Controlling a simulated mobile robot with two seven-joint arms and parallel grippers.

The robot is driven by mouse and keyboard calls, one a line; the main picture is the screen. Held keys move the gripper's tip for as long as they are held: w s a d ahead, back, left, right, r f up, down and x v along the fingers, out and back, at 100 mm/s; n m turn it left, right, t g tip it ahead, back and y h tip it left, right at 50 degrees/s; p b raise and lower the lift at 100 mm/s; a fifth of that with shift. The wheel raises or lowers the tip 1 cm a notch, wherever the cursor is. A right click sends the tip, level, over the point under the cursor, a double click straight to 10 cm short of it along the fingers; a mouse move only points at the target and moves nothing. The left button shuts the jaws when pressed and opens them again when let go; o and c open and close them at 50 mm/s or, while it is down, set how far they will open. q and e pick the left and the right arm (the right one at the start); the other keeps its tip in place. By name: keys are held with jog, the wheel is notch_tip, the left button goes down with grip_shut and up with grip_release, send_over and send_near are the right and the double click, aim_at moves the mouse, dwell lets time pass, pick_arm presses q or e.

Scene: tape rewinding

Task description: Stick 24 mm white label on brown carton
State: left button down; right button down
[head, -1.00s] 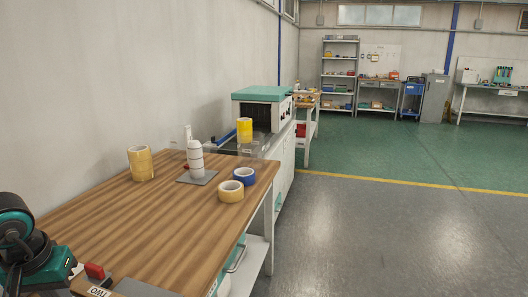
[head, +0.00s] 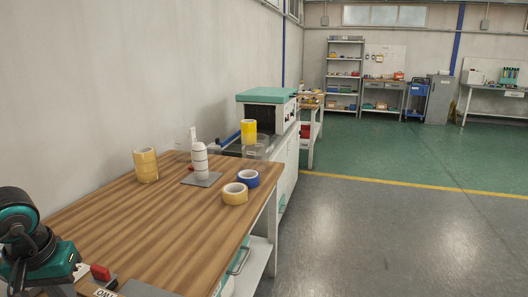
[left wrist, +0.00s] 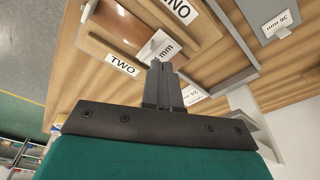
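In the left wrist view my left gripper (left wrist: 163,68) has its two fingers together, with a white label (left wrist: 158,46) at their tips. Only "mm" of its print shows; the number is hidden. It looks pinched between the fingertips. My right gripper is in neither view.
On the wooden bench (head: 130,225) stand yellow tape rolls (head: 145,165), a white stack (head: 200,160) on a grey plate, a tan roll (head: 235,194) and a blue roll (head: 248,177). A grey plate marked "36 mm" (left wrist: 268,15) lies near the gripper. Mid-bench is clear.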

pick_arm(q)
notch_tip(320, 180, up, 6)
jog(key=p, duration=0.3)
jog(key=shift+p, duration=0.35)
